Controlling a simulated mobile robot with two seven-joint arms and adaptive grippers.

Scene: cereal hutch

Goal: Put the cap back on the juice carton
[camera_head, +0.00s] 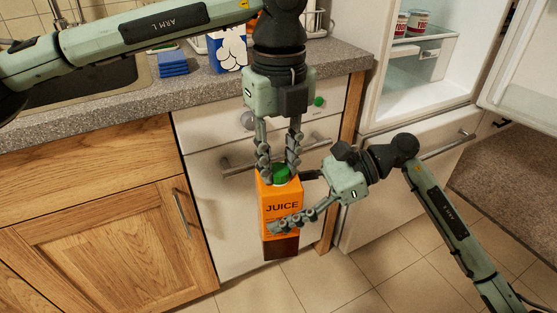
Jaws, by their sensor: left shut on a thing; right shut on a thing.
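An orange juice carton (279,191) with a dark bottom hangs in the air in front of the white drawer front. My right gripper (285,222) comes in from the right and is shut on the carton's body. A green cap (281,173) is at the top of the carton. My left gripper (280,168) points down from above, with its fingers on both sides of the cap, shut on it. The cap is at the carton's top; whether it sits on the spout cannot be told, as the fingers partly hide it.
The grey counter (341,57) runs behind, with a blue and white box (229,50), a blue sponge-like block (172,64) and a sink (70,85). An open fridge (386,85) with several cups stands at the right. Tiled floor (330,285) lies below.

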